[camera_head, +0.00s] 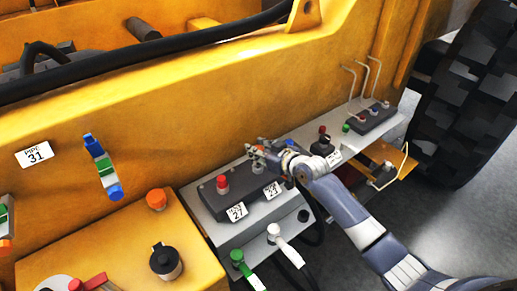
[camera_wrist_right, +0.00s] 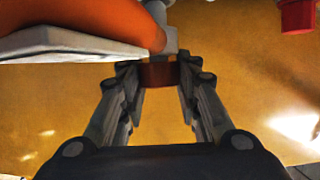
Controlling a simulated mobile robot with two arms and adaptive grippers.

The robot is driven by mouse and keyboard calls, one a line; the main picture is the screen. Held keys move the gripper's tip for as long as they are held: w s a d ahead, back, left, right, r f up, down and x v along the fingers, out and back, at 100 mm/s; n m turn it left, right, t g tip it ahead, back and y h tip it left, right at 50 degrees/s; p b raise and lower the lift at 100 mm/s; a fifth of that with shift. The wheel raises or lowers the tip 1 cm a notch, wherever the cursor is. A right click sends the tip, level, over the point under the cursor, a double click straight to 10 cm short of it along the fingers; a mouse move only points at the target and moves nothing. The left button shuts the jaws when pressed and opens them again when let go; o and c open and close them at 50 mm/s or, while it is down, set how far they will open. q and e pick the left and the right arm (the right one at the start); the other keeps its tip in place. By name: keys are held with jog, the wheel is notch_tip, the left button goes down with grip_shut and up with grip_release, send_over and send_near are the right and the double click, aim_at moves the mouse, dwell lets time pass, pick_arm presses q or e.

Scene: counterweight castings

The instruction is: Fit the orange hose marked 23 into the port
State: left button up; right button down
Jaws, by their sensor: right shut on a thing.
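My right gripper (camera_head: 262,152) is above the dark block on the grey box, close to the yellow machine wall. In the right wrist view its fingers (camera_wrist_right: 158,76) are shut on a brownish-orange piece (camera_wrist_right: 158,73), seemingly part of the orange hose. A large orange round part (camera_wrist_right: 75,16) with a pale plate edge (camera_wrist_right: 70,48) fills the top left there. The tag reading 23 (camera_head: 272,190) shows below my gripper in the head view. My fingers and wrist hide much of the hose, and I cannot make out the port. My left gripper is out of view.
The dark block (camera_head: 212,202) carries a red knob (camera_head: 222,183) and a tag 27 (camera_head: 237,213). White (camera_head: 284,240) and green-ended (camera_head: 240,262) hoses are at the box front. A plate 31 (camera_head: 37,155) is on the wall. Another block (camera_head: 370,117) stands right, near a large tyre (camera_head: 465,110).

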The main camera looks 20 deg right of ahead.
jog(key=shift+f+b, duration=0.8)
jog(key=shift+f, duration=0.3)
jog(key=c, duration=1.1)
grip_release()
jog(key=shift+f, duration=0.1)
jog(key=shift+s, duration=0.1)
jog(key=v, duration=1.2)
